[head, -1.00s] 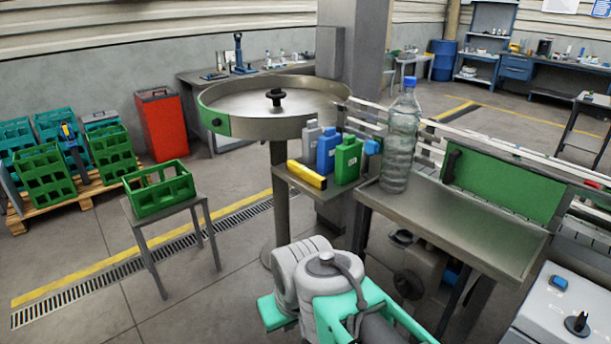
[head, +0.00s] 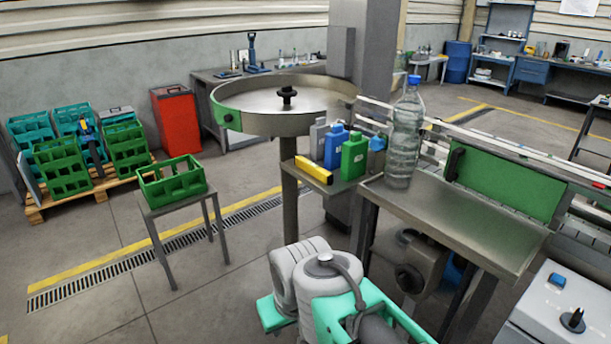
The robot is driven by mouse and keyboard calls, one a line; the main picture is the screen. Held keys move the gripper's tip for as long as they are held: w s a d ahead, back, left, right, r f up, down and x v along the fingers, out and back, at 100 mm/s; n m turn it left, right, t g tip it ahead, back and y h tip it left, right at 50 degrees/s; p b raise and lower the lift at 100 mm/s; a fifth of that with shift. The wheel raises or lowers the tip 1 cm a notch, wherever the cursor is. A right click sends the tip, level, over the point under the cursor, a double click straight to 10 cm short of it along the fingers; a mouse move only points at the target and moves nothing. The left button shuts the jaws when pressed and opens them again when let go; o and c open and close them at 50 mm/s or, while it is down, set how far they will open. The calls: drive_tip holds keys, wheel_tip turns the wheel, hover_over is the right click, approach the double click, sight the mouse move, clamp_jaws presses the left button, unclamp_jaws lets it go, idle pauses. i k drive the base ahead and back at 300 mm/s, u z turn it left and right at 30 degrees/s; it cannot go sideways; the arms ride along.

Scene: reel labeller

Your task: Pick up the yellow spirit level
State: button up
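The yellow spirit level (head: 313,169) lies on a small metal shelf (head: 318,185) below the round turntable, along the shelf's left front edge. It is a short yellow bar with a dark end. Nothing covers it from this side. My arm shows at the bottom centre, in front of and below the shelf. My gripper is not visible in the head view.
A tall clear bottle (head: 405,135) stands on the metal table (head: 455,220) to the right. The turntable (head: 283,105) rises behind. A green crate (head: 172,184) sits on a stand at left.

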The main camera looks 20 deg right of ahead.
sight(327, 178)
drive_tip(key=u, duration=0.5)
drive_tip(key=k, duration=1.2)
drive_tip(key=z, duration=0.15)
drive_tip(key=i, duration=0.6)
drive_tip(key=z, duration=0.75)
drive_tip(key=i, duration=0.85)
drive_tip(key=u, duration=0.7)
drive_tip(key=i, duration=0.8)
drive_tip(key=u, duration=0.05)
